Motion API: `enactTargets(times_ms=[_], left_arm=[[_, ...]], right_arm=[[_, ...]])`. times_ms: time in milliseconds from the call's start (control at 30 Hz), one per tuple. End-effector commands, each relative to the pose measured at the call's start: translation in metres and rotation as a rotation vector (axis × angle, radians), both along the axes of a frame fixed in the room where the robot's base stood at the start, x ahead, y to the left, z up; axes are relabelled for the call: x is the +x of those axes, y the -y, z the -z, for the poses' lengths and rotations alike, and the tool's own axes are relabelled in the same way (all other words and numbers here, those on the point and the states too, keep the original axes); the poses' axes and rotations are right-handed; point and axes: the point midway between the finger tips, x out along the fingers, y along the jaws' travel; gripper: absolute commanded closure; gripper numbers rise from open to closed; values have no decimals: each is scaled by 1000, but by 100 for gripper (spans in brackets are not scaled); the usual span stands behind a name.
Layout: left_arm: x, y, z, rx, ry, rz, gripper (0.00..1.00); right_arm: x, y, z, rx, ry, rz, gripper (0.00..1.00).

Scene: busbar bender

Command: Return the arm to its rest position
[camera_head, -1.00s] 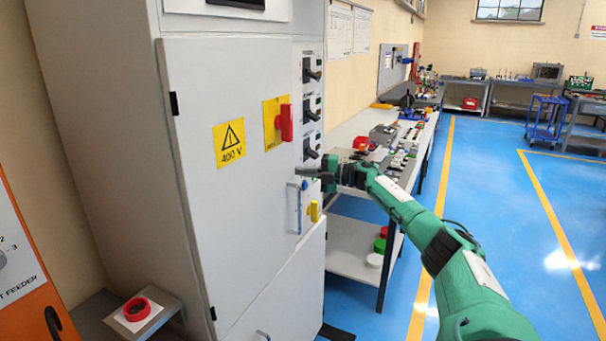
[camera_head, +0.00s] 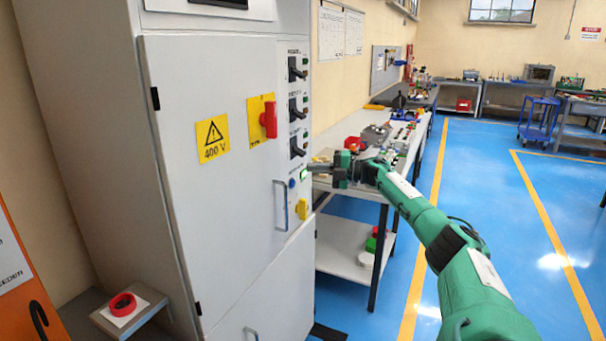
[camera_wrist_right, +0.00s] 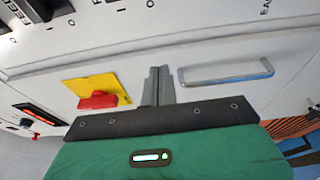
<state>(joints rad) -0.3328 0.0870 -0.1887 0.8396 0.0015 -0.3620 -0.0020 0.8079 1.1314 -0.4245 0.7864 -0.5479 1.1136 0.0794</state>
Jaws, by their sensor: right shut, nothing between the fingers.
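My right arm (camera_head: 440,235) is green and reaches in from the lower right. My right gripper (camera_head: 312,171) is stretched out in front of the right side of the grey cabinet (camera_head: 215,120), level with the lower end of its switch column. In the right wrist view the two fingers (camera_wrist_right: 158,86) are together with nothing between them. A green light shows on the gripper body there. Whether the fingertips touch the cabinet, I cannot tell. My left gripper is out of view.
The cabinet has a red handle (camera_head: 268,119), black rotary switches (camera_head: 298,105), a yellow knob (camera_head: 302,209) and a door handle (camera_head: 281,205). A workbench (camera_head: 385,180) with parts stands behind my gripper. A red ring (camera_head: 122,304) lies at lower left. Blue floor is open at right.

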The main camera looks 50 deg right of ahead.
Motion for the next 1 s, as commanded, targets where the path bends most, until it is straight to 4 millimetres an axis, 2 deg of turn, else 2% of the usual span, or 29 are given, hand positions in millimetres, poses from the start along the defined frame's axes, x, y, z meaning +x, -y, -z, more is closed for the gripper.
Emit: enactTargets(times_ms=[200,300,500,800,900,967,1000], left_arm=[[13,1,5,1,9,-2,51],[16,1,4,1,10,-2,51],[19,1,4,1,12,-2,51],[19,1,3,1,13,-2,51],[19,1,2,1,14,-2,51],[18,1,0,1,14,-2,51],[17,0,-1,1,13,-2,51]], right_arm=[[-18,35,3,3,1,2,100],[-22,43,2,1,1,1,100],[-27,52,2,0,-1,-2,100],[-27,52,3,2,-4,-2,100],[-17,45,20,25,-16,8,100],[-5,36,41,55,-33,23,100],[4,28,61,83,-48,39,100]])
